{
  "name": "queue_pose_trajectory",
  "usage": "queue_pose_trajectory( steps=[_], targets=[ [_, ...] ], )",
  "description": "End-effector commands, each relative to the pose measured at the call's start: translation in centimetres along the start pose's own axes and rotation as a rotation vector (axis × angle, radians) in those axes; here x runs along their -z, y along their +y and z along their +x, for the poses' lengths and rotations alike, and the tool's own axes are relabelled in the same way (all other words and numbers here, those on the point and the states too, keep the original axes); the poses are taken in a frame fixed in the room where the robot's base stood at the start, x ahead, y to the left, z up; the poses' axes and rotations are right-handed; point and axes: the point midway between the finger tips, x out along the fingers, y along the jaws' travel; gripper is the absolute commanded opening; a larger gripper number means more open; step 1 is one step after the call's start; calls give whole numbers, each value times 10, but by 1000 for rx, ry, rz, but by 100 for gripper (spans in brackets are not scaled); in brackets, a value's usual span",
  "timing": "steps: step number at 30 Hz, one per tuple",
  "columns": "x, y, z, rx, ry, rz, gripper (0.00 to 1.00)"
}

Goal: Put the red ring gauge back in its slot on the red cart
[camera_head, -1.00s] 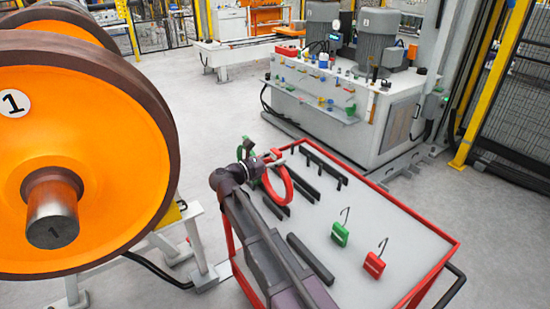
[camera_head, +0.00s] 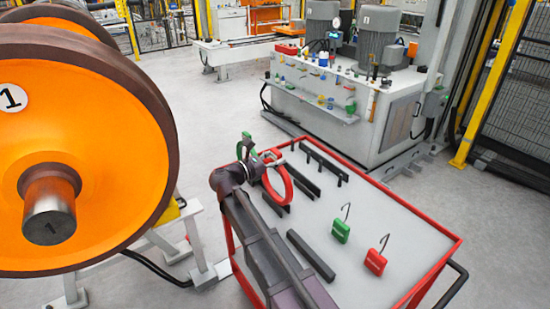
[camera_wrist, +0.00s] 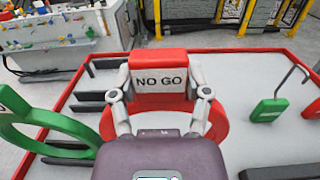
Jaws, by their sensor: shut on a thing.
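The red ring gauge (camera_wrist: 159,57) carries a "NO GO" label, and my gripper (camera_wrist: 160,90) is shut on that labelled block in the wrist view. The ring's lower part is partly hidden behind my gripper. In the head view the red ring (camera_head: 286,187) stands upright over the far left part of the red cart. The red cart (camera_head: 429,211) has a grey top with a red rim and several black slotted bars (camera_head: 311,256). I cannot tell whether the ring touches the cart top.
A green ring gauge (camera_wrist: 30,125) stands just left of the red ring; it also shows in the head view (camera_head: 247,147). A green hooked gauge (camera_head: 341,231) and a red hooked gauge (camera_head: 376,261) lie on the right part. An orange wheel (camera_head: 100,130) stands left of the cart.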

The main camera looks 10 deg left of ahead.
Motion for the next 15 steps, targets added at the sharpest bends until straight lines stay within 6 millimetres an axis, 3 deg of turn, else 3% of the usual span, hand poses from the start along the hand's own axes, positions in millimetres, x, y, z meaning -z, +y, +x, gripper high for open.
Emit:
queue_pose_trajectory(
  steps=[15],
  targets=[
    [10, 0, 0, 0, -1, 0, 8]
  ],
)
